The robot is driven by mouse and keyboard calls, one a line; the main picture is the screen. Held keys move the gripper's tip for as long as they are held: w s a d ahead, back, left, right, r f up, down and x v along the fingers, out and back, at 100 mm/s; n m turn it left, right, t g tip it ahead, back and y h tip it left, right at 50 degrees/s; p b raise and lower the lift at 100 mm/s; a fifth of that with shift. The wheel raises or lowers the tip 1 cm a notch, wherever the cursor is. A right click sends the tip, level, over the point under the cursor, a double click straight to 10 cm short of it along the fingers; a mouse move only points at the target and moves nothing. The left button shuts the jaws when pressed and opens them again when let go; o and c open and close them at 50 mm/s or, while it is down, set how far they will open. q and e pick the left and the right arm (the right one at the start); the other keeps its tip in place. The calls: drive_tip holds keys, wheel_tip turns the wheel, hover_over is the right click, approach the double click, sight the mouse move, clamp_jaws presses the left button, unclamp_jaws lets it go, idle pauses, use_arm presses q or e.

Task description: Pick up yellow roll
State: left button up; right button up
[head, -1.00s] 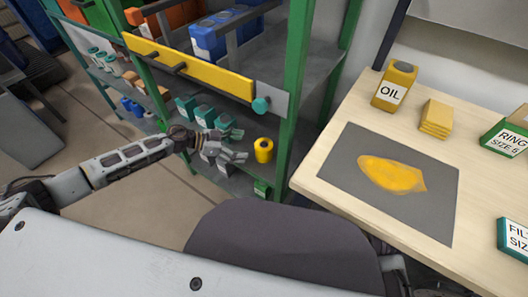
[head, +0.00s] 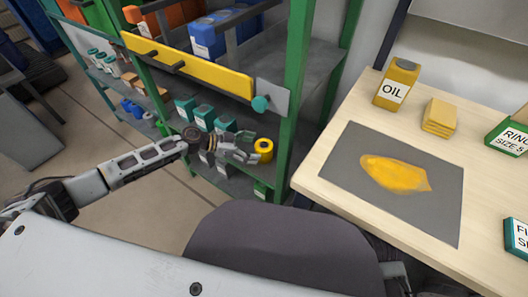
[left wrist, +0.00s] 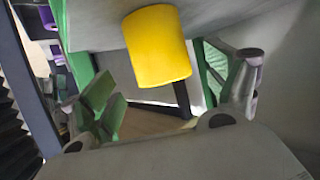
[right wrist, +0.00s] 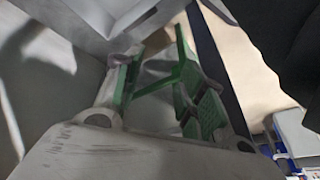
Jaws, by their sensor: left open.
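The yellow roll (head: 263,150) stands on the lower shelf of the green-framed rack, close to a green post. In the left wrist view, the yellow roll (left wrist: 157,46) shows large at the top centre, ahead of the fingers. My left gripper (head: 246,147) is open and empty just to the left of the roll. In the left wrist view its green-padded fingers (left wrist: 165,97) are spread wide, with the roll beyond the gap between them. My right gripper (right wrist: 165,92) shows only in the right wrist view, its fingers apart with no object seen between them.
The rack's yellow rail (head: 188,67) lies above the lower shelf. Teal-topped containers (head: 203,116) stand left of the roll. On the right, a wooden table (head: 335,207) holds a grey mat (head: 350,150) with a yellow smear, an oil can (head: 398,84) and yellow blocks (head: 439,116).

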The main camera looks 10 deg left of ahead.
sight(264, 147)
use_arm(q)
drive_tip(key=shift+w+d+f, duration=0.15)
drive_tip(key=shift+d, duration=0.15)
drive_tip(key=shift+b+x, duration=0.75)
drive_tip(key=shift+x, duration=0.25)
drive_tip(key=shift+b+x, duration=0.35)
drive_tip(key=shift+x, duration=0.75)
drive_tip(key=shift+w, duration=0.1)
use_arm(e)
drive_tip(key=shift+t+y, duration=0.4)
drive_tip(key=f, duration=0.1)
drive_tip(key=a+f, duration=0.1)
drive_tip(key=f, duration=0.3)
drive_tip(key=shift+w+a+f, duration=0.15)
drive_tip(key=shift+w+a, duration=0.2)
use_arm(q)
drive_tip(key=c, duration=1.2)
drive_tip(key=shift+r, duration=0.25)
use_arm(e)
drive_tip(key=shift+d, duration=0.1)
